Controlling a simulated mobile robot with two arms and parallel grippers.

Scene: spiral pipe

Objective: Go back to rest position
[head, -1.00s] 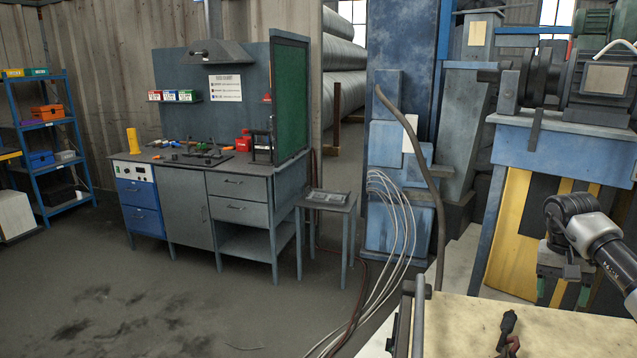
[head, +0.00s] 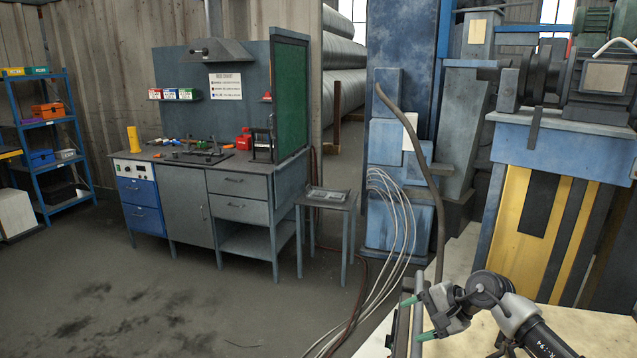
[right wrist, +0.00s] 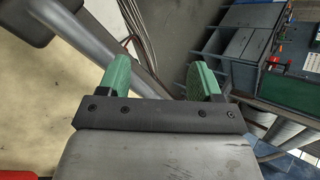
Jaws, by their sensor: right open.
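My right gripper (head: 420,318) is at the lower right of the head view, above the left edge of the cream table (head: 582,328). Its two green fingertips point left and stand apart with nothing between them. In the right wrist view the same open gripper (right wrist: 160,78) shows both green fingers with an empty gap. A grey metal rail (right wrist: 95,42) passes behind the left finger in that view. My left gripper is in neither view.
A workbench (head: 218,158) with tools stands at the back left, a small side table (head: 325,200) beside it. Pale cables (head: 395,215) run down to the floor near my right gripper. A blue machine (head: 540,140) stands behind the cream table. The floor at left is clear.

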